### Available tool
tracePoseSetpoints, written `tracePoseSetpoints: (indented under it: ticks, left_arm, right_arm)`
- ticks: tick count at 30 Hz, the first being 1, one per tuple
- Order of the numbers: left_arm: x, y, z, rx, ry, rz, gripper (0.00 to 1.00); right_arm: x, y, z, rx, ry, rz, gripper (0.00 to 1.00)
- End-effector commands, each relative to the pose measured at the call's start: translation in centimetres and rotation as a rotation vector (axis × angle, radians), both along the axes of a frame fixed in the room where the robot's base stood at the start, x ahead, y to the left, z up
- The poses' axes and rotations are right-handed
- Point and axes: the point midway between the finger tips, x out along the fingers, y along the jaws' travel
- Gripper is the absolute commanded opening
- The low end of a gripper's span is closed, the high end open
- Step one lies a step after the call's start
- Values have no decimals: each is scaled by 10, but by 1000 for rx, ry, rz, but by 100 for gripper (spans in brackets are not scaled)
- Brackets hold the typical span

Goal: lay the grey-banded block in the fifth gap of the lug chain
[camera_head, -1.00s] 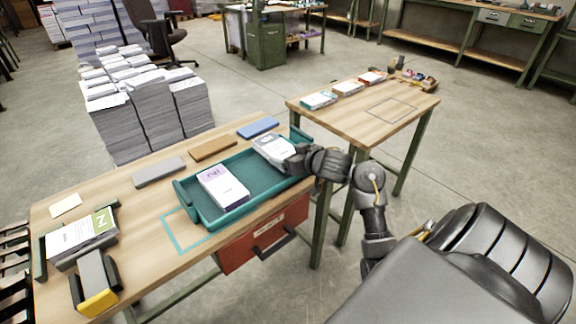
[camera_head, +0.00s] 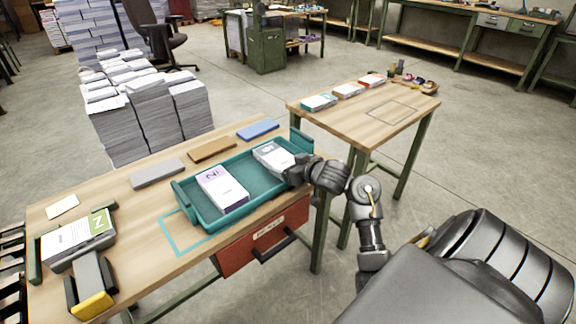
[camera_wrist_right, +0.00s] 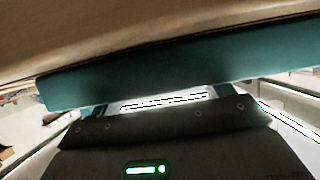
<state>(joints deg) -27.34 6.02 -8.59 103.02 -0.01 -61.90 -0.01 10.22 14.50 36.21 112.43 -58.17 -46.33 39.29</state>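The grey-banded block (camera_head: 272,156), white with a grey end, lies at the right end of the teal tray (camera_head: 190,215). My right gripper (camera_head: 295,173) is at that end of the tray, by the block's near right edge; its fingertips are hard to make out. The right wrist view shows a teal wall (camera_wrist_right: 150,85) crossing in front of the dark gripper, with a pale surface beyond, so its opening cannot be judged. The lug chain appears to be the row of dark slots (camera_head: 12,265) at the far left edge, partly cut off. My left gripper is not in view.
A purple-marked block (camera_head: 222,188) shares the tray. A green-banded block (camera_head: 80,238) sits in a dark holder beside a yellow-ended fixture (camera_head: 92,290). Grey, brown and blue slabs lie behind the tray. A second table (camera_head: 350,125) stands to the right.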

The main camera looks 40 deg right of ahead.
Motion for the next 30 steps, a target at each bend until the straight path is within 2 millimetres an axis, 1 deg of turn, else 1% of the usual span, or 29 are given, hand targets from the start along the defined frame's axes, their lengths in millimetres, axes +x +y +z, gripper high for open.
tracePoseSetpoints:
  ticks: [1, 4, 17, 19, 21, 23, 26, 30]
  left_arm:
    - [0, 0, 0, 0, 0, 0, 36]
    - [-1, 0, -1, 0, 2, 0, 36]
    - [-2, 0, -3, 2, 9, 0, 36]
    - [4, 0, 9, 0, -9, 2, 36]
    - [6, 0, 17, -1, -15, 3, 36]
    - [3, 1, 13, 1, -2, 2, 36]
    - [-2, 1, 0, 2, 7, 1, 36]
    - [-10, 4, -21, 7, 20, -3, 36]
  right_arm:
    - [0, 0, 0, 0, 0, 0, 86]
    - [0, 0, 0, 0, 0, 0, 99]
    - [0, 0, 0, 0, -1, 0, 99]
    - [1, 0, -1, 0, -2, -1, 99]
    - [0, 0, -2, 0, -2, -1, 99]
    - [-8, -1, 6, -3, 1, -2, 99]
    - [-20, 0, 12, -3, 1, 0, 99]
    - [-38, 0, 20, -4, 2, 1, 99]
